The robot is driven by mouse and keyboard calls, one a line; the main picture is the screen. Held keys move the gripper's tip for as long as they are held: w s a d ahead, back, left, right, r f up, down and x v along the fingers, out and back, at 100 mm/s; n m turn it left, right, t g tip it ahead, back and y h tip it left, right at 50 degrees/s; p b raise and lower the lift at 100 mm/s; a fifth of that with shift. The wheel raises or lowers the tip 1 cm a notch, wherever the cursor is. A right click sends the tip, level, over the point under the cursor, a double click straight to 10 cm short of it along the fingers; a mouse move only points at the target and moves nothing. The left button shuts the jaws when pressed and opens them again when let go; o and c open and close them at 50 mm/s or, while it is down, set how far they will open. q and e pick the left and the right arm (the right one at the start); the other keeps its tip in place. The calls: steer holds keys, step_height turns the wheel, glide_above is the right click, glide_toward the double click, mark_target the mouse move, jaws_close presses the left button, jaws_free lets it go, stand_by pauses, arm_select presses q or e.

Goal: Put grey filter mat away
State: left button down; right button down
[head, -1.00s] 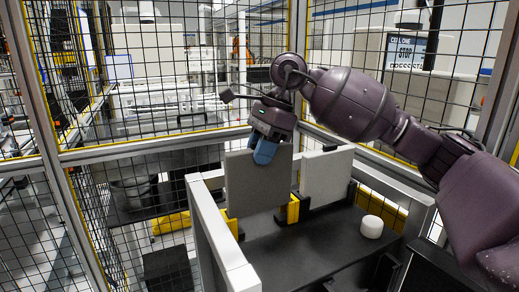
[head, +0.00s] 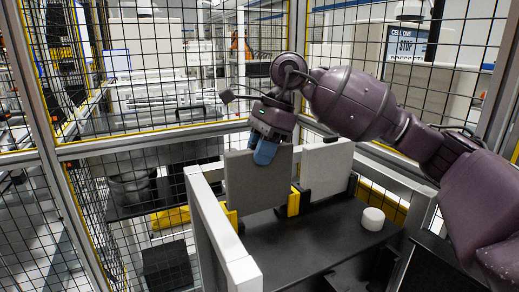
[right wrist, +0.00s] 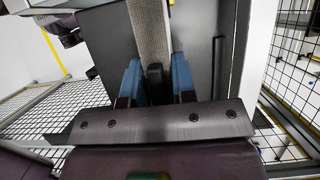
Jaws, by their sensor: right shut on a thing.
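The grey filter mat (head: 258,184) stands upright in the head view, between yellow holders on the dark shelf. My right gripper (head: 265,152) is at its top edge, with its blue fingertips shut on it. In the right wrist view the mat (right wrist: 150,32) runs up between the two blue fingers of the right gripper (right wrist: 155,78). Whether the mat's lower edge is seated in the yellow holder (head: 293,203) cannot be told exactly. My left gripper is not in view.
A lighter, whitish panel (head: 327,170) stands upright in dark holders just right of the mat. A white round piece (head: 373,219) sits on the dark shelf (head: 310,240). A pale frame rail (head: 215,225) runs along the left, with wire mesh fencing behind.

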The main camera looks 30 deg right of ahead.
steer(key=shift+f, duration=0.45)
steer(key=shift+f+b, duration=0.45)
steer(key=shift+f, duration=0.1)
steer(key=shift+r, duration=0.1)
stand_by(0.3)
steer(key=c, duration=0.8)
jaws_free()
steer(key=shift+c, duration=0.2)
